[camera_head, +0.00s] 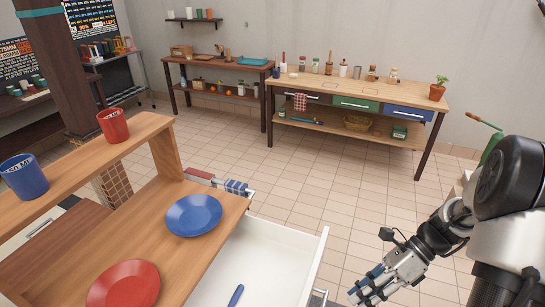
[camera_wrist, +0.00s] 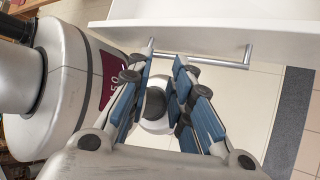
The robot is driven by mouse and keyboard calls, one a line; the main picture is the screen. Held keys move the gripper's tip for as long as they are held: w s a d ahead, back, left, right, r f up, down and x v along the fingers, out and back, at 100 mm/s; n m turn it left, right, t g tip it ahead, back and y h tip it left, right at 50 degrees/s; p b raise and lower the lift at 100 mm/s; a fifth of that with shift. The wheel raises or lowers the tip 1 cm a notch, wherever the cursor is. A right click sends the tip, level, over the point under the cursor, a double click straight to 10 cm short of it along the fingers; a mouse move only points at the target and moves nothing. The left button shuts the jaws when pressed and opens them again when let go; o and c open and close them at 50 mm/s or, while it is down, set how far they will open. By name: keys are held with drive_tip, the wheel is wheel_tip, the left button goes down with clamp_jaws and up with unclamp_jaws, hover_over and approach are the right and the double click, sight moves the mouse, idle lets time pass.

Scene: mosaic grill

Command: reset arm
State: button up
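My gripper (camera_head: 366,290) is at the lower right of the head view, with its arm reaching in from the right edge. In the wrist view its blue-padded fingers (camera_wrist: 158,66) stand apart with nothing between them, so it is open and empty. An open white drawer (camera_head: 272,262) lies left of my gripper in the head view. In the wrist view the drawer front (camera_wrist: 220,38) and its metal bar handle (camera_wrist: 200,60) show just beyond the fingertips. The fingers do not appear closed around the handle.
A wooden counter (camera_head: 185,253) holds a blue plate (camera_head: 194,214) and a red plate (camera_head: 125,284). A blue mug (camera_head: 23,176) and a red mug (camera_head: 113,125) stand on its raised shelf. A blue-handled item (camera_head: 236,295) lies in the drawer. Tiled floor (camera_head: 330,190) is clear before the back workbench (camera_head: 360,95).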

drive_tip(key=s+a+r+n+t+h, duration=0.3)
drive_tip(key=r+n, duration=0.6)
drive_tip(key=n, duration=0.3)
drive_tip(key=s+a+r+n+t+h, duration=0.3)
drive_tip(key=s+r+n+t+h, duration=0.2)
drive_tip(key=r+n, duration=0.4)
drive_tip(key=s+n+h, duration=0.1)
drive_tip(key=s+n, duration=0.1)
drive_tip(key=n, duration=0.1)
drive_tip(key=shift+s+a, duration=0.4)
